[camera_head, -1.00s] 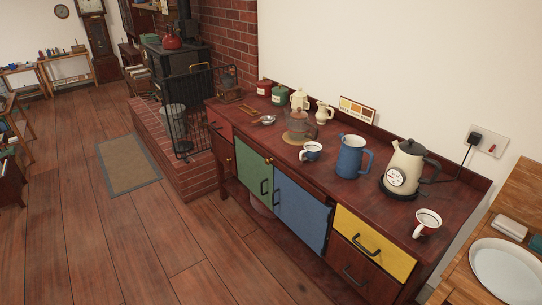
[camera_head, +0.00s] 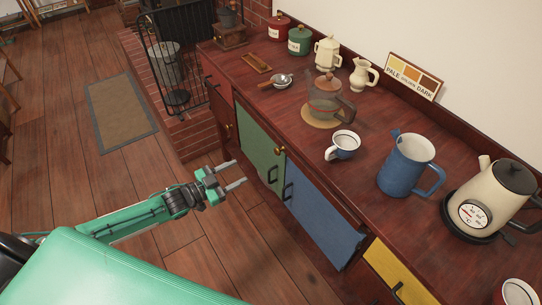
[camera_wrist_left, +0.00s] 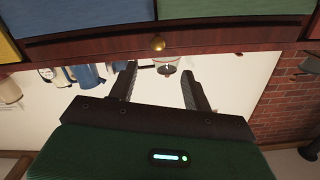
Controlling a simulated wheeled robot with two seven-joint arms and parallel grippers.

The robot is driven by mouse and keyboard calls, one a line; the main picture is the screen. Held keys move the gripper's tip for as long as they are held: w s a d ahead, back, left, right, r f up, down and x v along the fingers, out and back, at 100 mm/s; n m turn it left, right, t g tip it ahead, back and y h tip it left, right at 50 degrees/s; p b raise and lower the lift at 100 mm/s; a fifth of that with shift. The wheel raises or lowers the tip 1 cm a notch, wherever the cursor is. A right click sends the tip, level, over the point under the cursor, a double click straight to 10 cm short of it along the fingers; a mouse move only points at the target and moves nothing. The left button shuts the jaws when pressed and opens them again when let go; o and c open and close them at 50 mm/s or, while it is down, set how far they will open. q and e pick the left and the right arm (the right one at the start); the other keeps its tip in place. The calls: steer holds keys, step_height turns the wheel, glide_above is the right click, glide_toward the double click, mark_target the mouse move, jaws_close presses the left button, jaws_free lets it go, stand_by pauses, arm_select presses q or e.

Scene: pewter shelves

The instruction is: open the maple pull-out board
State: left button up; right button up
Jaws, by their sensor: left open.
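A brass knob (camera_head: 280,150) sits on the dark red-brown rail under the worktop, above the green and blue doors. In the left wrist view, which is upside down, the knob (camera_wrist_left: 158,43) is centred on a dark wood front (camera_wrist_left: 110,45). This looks like the front of the pull-out board, flush with the cabinet; no maple surface shows. My left gripper (camera_head: 240,173) is open and empty, its fingers pointing at the cabinet in front of the green door. In the wrist view the knob lies ahead between the left gripper's fingertips (camera_wrist_left: 159,70), apart from them. My right gripper is out of view.
The green door (camera_head: 260,145) and blue door (camera_head: 318,213) have black handles projecting. On the worktop stand a white cup (camera_head: 343,146), a glass coffee pot (camera_head: 326,98), a blue jug (camera_head: 408,165) and a cream kettle (camera_head: 493,198). The floor before the cabinet is clear.

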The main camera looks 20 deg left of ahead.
arm_select(q)
steer(key=p, duration=0.2)
glide_toward(275, 153)
steer(key=x, duration=0.7)
steer(key=shift+r, duration=0.2)
steer(key=shift+w+d, duration=0.4)
steer(key=shift+w, duration=0.15)
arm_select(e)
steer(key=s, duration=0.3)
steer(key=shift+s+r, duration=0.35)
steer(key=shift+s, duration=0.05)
arm_select(q)
steer(key=shift+c, duration=0.2)
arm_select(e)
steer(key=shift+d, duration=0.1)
arm_select(q)
jaws_close()
